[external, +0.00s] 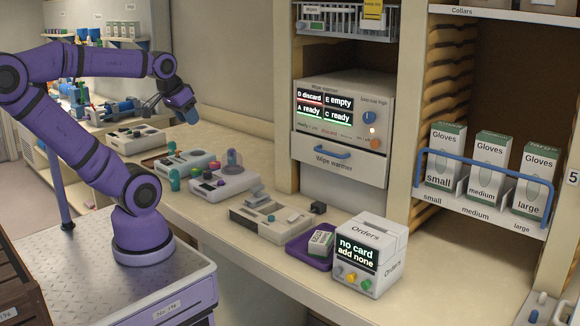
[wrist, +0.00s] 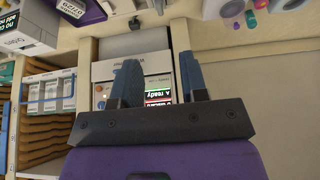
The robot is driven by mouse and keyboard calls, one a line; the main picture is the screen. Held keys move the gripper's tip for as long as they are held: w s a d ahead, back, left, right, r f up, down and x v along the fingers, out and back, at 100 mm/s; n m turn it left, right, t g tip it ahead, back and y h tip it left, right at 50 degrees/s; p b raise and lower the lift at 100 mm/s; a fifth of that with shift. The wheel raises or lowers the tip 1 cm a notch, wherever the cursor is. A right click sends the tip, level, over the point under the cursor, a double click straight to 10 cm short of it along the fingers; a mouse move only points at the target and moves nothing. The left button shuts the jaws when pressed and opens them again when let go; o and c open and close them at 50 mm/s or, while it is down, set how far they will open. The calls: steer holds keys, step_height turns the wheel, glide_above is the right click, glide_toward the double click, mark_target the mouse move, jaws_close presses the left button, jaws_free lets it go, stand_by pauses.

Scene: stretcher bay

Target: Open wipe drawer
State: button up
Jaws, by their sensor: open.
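The wipe drawer (external: 350,172) is the pale front labelled "Wipe warmer", with a blue bar handle (external: 331,153). It looks closed, under the wipe warmer (external: 352,91) with its lit display and knob. My gripper (external: 174,117) is in the air over the counter, well left of the drawer and apart from it. In the upside-down wrist view, my gripper (wrist: 160,60) has its two dark fingers spread and nothing between them. The warmer (wrist: 101,75) shows behind them, partly hidden, its display between the fingers; I cannot make out the drawer handle there.
The counter holds several small devices, a purple tray (external: 297,246) with a box, and an Orders box (external: 371,254) in front of the warmer. A blue-railed glove shelf (external: 480,205) stands to the right. A wire basket (external: 345,24) sits above the warmer. The space before the drawer front looks clear.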

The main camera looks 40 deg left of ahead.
steer(key=w+d+r+m, duration=0.2)
steer(key=w+r+m, duration=0.15)
steer(key=w, duration=0.45)
steer(key=m+g, duration=0.3)
steer(key=m, duration=1.2)
glide_above(328, 148)
steer(key=s+d, duration=0.3)
steer(key=s, duration=0.3)
step_height(328, 148, down, 9)
steer(key=shift+n, duration=0.35)
steer(key=f, duration=0.3)
steer(key=w+f, duration=0.1)
steer(key=f, duration=0.2)
steer(key=w+f, duration=0.1)
steer(key=f, duration=0.2)
steer(key=shift+f, duration=0.4)
jaws_close()
